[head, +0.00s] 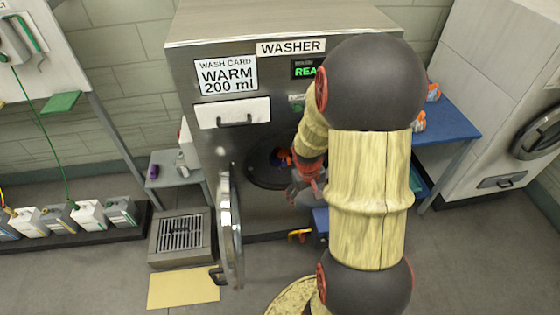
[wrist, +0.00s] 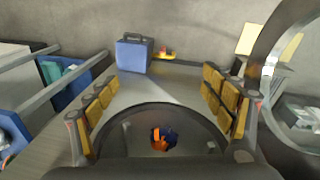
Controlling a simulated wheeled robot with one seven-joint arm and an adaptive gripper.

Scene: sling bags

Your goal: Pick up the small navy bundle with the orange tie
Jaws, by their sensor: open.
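A small dark-blue and orange bundle (wrist: 163,138) lies inside the round opening of the washer (head: 230,150), low in the wrist view. A bit of blue and orange also shows in the dark opening in the head view (head: 283,157). My gripper (head: 306,187) is just in front of the opening, partly hidden by my arm. In the wrist view my gripper (wrist: 157,88) is open, its yellow-padded fingers wide apart with nothing between them. The bundle is apart from the fingers. Its tie cannot be made out clearly.
The washer's round door (head: 230,230) stands open at the left of the opening. A blue case (wrist: 134,54) and a small orange-yellow item (wrist: 167,54) are on the floor. A blue table (head: 455,130) with orange-and-white bundles (head: 433,92) stands at the right. A floor drain (head: 181,233) is at the left.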

